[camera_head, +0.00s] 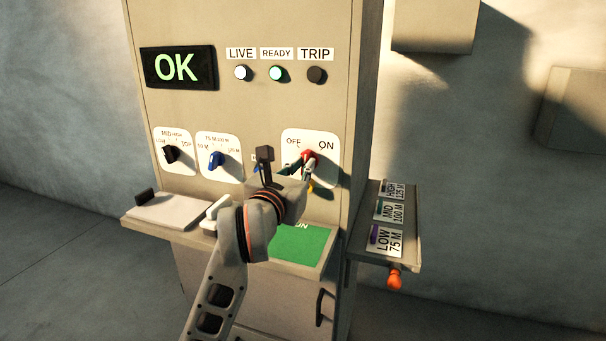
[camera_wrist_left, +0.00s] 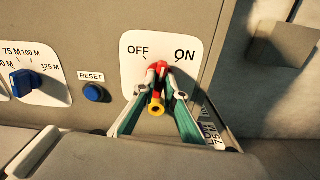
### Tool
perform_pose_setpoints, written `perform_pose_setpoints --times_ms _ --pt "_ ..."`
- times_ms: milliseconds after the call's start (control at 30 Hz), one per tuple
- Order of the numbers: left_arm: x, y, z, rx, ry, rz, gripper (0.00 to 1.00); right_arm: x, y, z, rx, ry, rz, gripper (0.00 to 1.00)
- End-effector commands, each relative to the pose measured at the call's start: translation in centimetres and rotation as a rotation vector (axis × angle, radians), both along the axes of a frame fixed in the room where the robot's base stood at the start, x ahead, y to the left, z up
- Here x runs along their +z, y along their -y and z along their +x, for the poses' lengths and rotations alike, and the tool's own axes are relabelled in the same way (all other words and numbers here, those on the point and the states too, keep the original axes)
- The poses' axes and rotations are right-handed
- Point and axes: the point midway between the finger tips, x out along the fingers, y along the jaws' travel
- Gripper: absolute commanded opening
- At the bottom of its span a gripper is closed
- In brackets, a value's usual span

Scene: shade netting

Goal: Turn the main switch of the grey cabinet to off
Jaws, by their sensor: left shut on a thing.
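The main switch (camera_head: 309,156) is a red knob on a white plate marked OFF and ON, low on the right of the grey cabinet (camera_head: 215,110). In the left wrist view the red knob (camera_wrist_left: 162,67) sits below and between the two words; its exact setting is hard to tell because the fingers cover part of it. My left gripper (camera_head: 307,166) is shut on the knob, and its green-sided fingers (camera_wrist_left: 160,80) lie on either side of it. A yellow ring-shaped end (camera_wrist_left: 156,108) shows between the fingers. My right gripper is not in view.
Left of the switch are a blue RESET button (camera_wrist_left: 94,93), a blue selector (camera_head: 216,160) and a black selector (camera_head: 171,154). The display (camera_head: 178,67) reads OK. The LIVE (camera_head: 243,73) and READY lamps are lit; TRIP is dark. A side shelf (camera_head: 408,255) holds labelled plates.

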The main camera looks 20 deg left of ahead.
Motion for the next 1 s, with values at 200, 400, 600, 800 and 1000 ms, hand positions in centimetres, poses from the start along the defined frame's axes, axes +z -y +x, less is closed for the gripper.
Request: perform_pose_setpoints --times_ms 200,400,600,800,1000 --pt "-0.5 -0.1 0.0 -0.001 -0.009 -0.211 0.0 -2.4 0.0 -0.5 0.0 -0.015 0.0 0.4" --pt "-0.6 -0.1 0.1 -0.001 -0.017 -0.401 0.0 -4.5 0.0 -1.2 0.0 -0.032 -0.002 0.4" --pt "-0.6 -0.2 0.1 -0.001 -0.024 -0.582 0.0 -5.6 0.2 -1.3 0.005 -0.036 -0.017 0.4" --pt "-0.6 -0.2 0.1 -0.001 -0.03 -0.732 0.0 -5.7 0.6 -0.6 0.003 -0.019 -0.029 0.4" --pt "-0.5 -0.3 0.1 0.001 -0.033 -0.837 0.0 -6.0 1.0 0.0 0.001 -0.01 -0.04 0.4"
